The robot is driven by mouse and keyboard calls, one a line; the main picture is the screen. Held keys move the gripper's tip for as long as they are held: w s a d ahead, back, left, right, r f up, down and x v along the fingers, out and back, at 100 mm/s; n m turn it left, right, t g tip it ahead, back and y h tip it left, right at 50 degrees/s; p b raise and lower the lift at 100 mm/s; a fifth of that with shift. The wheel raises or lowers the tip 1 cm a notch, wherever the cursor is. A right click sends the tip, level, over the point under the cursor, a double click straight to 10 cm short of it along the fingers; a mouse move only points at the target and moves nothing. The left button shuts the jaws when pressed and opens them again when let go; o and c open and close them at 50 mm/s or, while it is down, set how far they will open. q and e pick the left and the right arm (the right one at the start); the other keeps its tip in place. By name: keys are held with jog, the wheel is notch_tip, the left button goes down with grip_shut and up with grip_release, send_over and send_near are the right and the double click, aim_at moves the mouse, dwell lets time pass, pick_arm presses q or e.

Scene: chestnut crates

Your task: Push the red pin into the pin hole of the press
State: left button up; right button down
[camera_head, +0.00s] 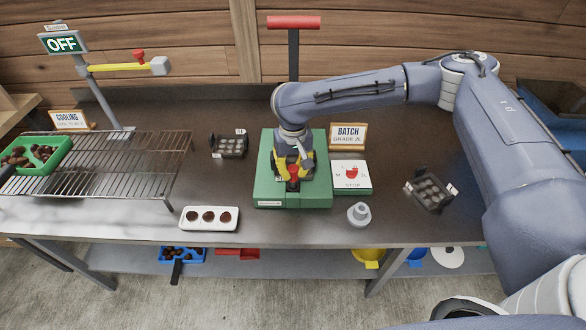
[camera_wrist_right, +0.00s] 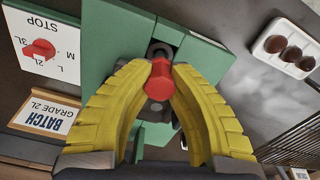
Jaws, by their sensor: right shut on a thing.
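The press is a green block (camera_head: 265,192) with a tall dark lever and a red handle (camera_head: 293,22) behind it. My right gripper (camera_head: 293,172) reaches down over the front of the press, its yellow fingers shut on the red pin (camera_head: 293,184). In the right wrist view, the red pin (camera_wrist_right: 159,84) sits between the fingertips (camera_wrist_right: 160,72), above a dark metal slot in the green press (camera_wrist_right: 110,35). A dark ring shows just beyond the pin's end; I cannot tell how far the pin is in the hole. My left gripper is out of view.
A white dial box (camera_head: 352,178) stands right of the press, with a batch sign (camera_head: 348,136) behind it. A wire rack (camera_head: 110,165) fills the left; dark moulds flank the press.

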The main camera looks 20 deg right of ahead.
aim_at(293, 178)
jog(key=shift+f, duration=1.8)
jog(key=c, duration=1.3)
grip_release()
notch_tip(293, 178, up, 12)
jog(key=shift+r, duration=0.1)
